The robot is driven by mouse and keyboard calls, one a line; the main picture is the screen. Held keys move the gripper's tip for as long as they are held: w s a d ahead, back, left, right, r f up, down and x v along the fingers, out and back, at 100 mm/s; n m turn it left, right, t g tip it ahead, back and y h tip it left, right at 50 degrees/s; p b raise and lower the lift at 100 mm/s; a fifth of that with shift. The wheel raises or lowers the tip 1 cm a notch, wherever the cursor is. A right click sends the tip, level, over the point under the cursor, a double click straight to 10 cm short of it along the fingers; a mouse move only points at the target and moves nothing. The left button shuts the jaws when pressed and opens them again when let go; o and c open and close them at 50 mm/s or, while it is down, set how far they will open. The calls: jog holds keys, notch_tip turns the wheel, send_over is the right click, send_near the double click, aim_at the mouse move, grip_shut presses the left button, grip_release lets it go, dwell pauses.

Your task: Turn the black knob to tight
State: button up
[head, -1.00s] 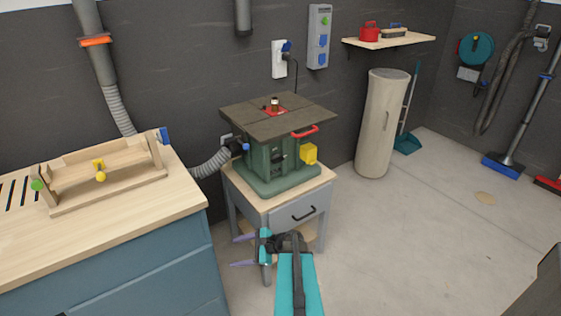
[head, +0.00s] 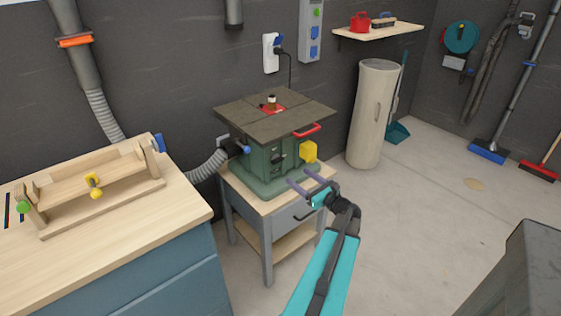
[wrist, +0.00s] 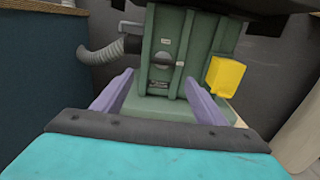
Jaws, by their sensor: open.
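The green router-table machine (head: 262,158) stands on a small wooden-topped stand. A small dark handle or knob (wrist: 166,63) is on the front of its body in the wrist view; it is small and dark in the head view (head: 278,156). I cannot read any marking for tight. My gripper (head: 301,178) is open and empty in front of the machine's lower front, its two purple fingers pointing at it. In the wrist view my gripper (wrist: 159,78) has the dark knob between and beyond its fingertips, apart from them.
A yellow box (wrist: 226,76) projects from the machine's front right. A red handle (head: 307,131) sits at the tabletop edge above. A grey hose (head: 208,164) joins the left side. A workbench (head: 120,215) stands at the left. Open floor (head: 430,210) lies to the right.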

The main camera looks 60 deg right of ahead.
aim_at(279, 161)
jog(key=shift+s+d, duration=0.2)
jog(key=shift+w+d, duration=0.1)
jog(key=p+x, duration=0.2)
jog(key=x, duration=1.1)
jog(key=shift+w+d+p, duration=0.1)
jog(key=shift+w+p, duration=0.15)
jog(key=shift+p, duration=0.15)
jog(key=c, duration=0.9)
jog(key=shift+s+a, duration=0.15)
jog(key=shift+a, duration=0.2)
jog(key=shift+c, duration=0.8)
jog(key=shift+d, duration=0.25)
